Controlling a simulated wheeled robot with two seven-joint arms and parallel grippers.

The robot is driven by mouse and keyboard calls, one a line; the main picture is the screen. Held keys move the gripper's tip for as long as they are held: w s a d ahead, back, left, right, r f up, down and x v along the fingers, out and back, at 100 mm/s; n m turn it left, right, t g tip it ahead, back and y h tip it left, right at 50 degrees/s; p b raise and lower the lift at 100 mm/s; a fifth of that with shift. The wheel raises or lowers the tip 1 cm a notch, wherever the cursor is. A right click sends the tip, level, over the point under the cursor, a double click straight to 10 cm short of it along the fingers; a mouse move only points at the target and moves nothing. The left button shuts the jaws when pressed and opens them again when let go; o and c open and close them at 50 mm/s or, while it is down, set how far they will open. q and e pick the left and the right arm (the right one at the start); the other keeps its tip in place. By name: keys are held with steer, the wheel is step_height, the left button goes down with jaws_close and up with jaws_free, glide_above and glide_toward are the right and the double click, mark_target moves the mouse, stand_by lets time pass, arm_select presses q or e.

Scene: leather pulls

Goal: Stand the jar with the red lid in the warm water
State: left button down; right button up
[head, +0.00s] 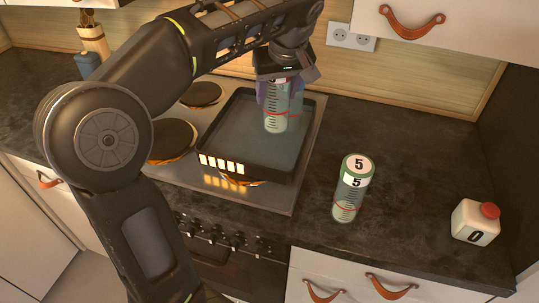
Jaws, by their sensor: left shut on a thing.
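My left gripper (285,85) points down over the pan and is shut on a clear jar. This held jar (275,118) has pale contents and a thin red line around it. It is upright, and its lid is hidden by the gripper, so I cannot tell the lid's colour. Its lower end shows inside the outline of the dark square pan (205,140), against the bluish water (240,130). I cannot tell whether it touches the pan's floor. My right gripper is not in view.
The pan stands on a steel hob with dark burners (202,94); lit yellow bars show on its front. A similar jar (351,190) with a green rim, marked 5, stands on the dark counter. A white red-capped bottle (475,224), marked 0, stands at right. Counter between them is clear.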

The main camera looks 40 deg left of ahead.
mark_target(276, 127)
arm_select(q)
steer(key=shift+a+f, duration=0.15)
steer(key=shift+f, duration=0.05)
step_height(276, 127, down, 6)
steer(key=shift+r, duration=0.1)
stand_by(0.3)
steer(key=shift+f, duration=1.9)
steer(key=shift+f, duration=0.15)
steer(key=c, duration=0.5)
jaws_free()
